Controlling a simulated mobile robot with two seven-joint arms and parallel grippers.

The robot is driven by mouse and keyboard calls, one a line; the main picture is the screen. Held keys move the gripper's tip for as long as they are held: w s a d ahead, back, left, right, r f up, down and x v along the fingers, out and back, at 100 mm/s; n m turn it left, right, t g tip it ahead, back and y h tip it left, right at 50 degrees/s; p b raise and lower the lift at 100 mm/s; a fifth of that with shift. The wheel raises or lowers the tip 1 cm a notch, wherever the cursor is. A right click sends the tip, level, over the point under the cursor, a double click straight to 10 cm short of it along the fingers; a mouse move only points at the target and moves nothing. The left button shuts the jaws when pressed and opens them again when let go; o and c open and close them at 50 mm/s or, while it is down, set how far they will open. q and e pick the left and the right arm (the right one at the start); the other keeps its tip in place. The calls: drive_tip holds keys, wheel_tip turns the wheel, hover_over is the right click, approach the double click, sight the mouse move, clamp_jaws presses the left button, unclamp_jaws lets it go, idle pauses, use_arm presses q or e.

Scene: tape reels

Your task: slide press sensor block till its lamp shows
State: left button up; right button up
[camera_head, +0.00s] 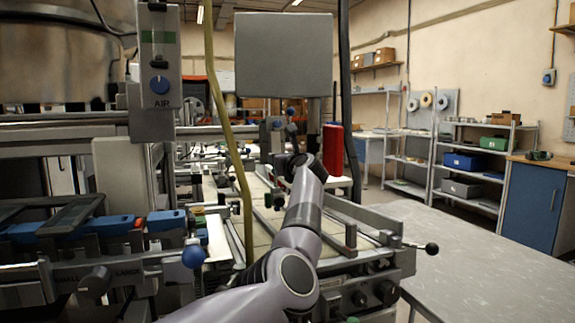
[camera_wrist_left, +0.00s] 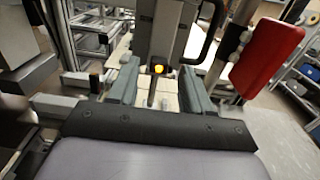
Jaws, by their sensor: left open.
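My left arm reaches up through the middle of the head view, its gripper (camera_head: 283,138) beside the press column under a grey panel. In the left wrist view the left gripper (camera_wrist_left: 159,75) is open, with its two grey fingers apart. Between the fingertips a small lamp (camera_wrist_left: 158,68) shows yellow-orange, at the lower end of a grey upright part (camera_wrist_left: 165,35). A thin dark bar hangs just below the lamp. I cannot clearly make out the sensor block's outline or whether a finger touches it. My right gripper is not in view.
A yellow hose (camera_head: 228,130) hangs left of the arm. A grey panel (camera_head: 284,55) is above. A bare grey table (camera_head: 490,265) lies at the right.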

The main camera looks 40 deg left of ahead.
use_arm(q)
drive_tip(key=b+v, duration=0.1)
drive_tip(key=v, duration=0.4)
drive_tip(key=shift+s+d+f, duration=0.1)
drive_tip(key=shift+s+d, duration=0.1)
drive_tip(key=shift+d, duration=0.1)
idle(0.5)
